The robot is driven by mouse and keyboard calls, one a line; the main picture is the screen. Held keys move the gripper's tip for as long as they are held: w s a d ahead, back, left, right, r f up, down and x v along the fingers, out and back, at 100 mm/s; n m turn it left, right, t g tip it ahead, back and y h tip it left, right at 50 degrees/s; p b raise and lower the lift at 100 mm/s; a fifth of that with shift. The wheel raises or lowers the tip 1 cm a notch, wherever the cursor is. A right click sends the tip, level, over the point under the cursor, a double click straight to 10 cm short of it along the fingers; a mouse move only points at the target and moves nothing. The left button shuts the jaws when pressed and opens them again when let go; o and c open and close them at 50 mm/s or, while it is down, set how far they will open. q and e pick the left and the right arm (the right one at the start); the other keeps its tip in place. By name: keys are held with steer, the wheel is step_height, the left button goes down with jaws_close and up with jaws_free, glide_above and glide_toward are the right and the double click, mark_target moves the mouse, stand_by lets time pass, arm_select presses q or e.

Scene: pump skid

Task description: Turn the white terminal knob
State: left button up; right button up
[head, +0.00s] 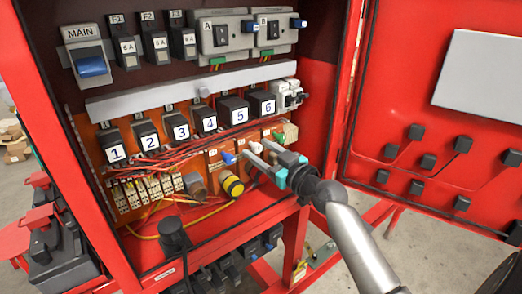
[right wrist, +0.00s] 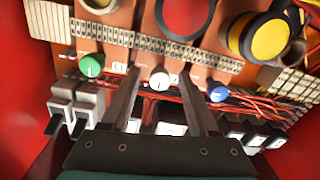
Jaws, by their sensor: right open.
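The white terminal knob (right wrist: 160,79) shows in the right wrist view, between my right gripper's two fingers (right wrist: 161,73). It has a small mark on its face and sits on the orange panel. In the head view the white knob (head: 255,147) is partly covered by the fingers. My right gripper (head: 256,150), with teal finger mounts, is open, with one finger on either side of the knob. I cannot tell whether either finger touches it. My left gripper is not in view.
A blue knob (right wrist: 218,94) and a green knob (right wrist: 91,66) flank the white one. Red wires (head: 165,158) and numbered black blocks (head: 235,110) are close by. The red cabinet door (head: 415,95) stands open at the right. A yellow round part (head: 232,186) sits below.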

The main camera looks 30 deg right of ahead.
jaws_close()
stand_by(0.4)
stand_by(0.4)
steer(key=m, duration=0.4)
steer(key=shift+m, duration=0.3)
steer(key=m+p, duration=0.1)
steer(key=m, duration=0.3)
steer(key=shift+m, duration=0.4)
steer(key=m+p, duration=0.1)
steer(key=m, duration=0.3)
steer(key=shift+m, duration=0.3)
steer(key=shift+m+h+p, duration=0.3)
steer(key=shift+m+p, duration=0.25)
steer(key=shift+m, duration=1.55)
